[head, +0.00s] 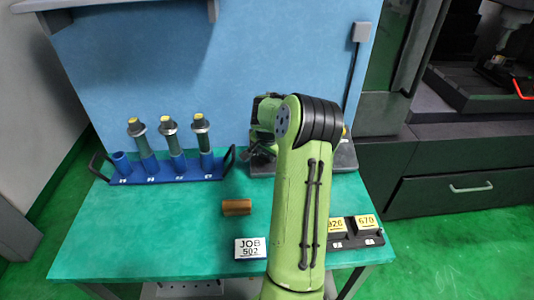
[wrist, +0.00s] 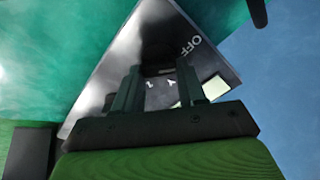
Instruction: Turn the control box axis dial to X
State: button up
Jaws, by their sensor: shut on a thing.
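The control box (wrist: 105,75) shows in the wrist view as a dark, glossy panel with a pale edge, seen at a slant. It bears the white word OFF, a letter Y and another small mark that I cannot read surely. My gripper (wrist: 159,74) is over the panel, with its two fingers on either side of the dark axis dial (wrist: 160,60), shut on it. The dial's pointer is too dark to tell which mark it faces.
A blue rack (head: 165,174) with several tool holders stands at the table's back left. The table's left front is clear.

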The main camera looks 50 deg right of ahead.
jog(key=m+b, duration=0.1)
jog(key=m, duration=0.4)
jog(key=shift+m, duration=0.3)
dwell(0.4)
jog(key=o, duration=1.1)
jog(key=shift+s, duration=0.1)
jog(key=shift+c, duration=0.2)
jog(key=p+v, duration=0.2)
jog(key=v, duration=1.3)
jog(key=shift+r, duration=0.4)
jog(key=shift+a, duration=0.1)
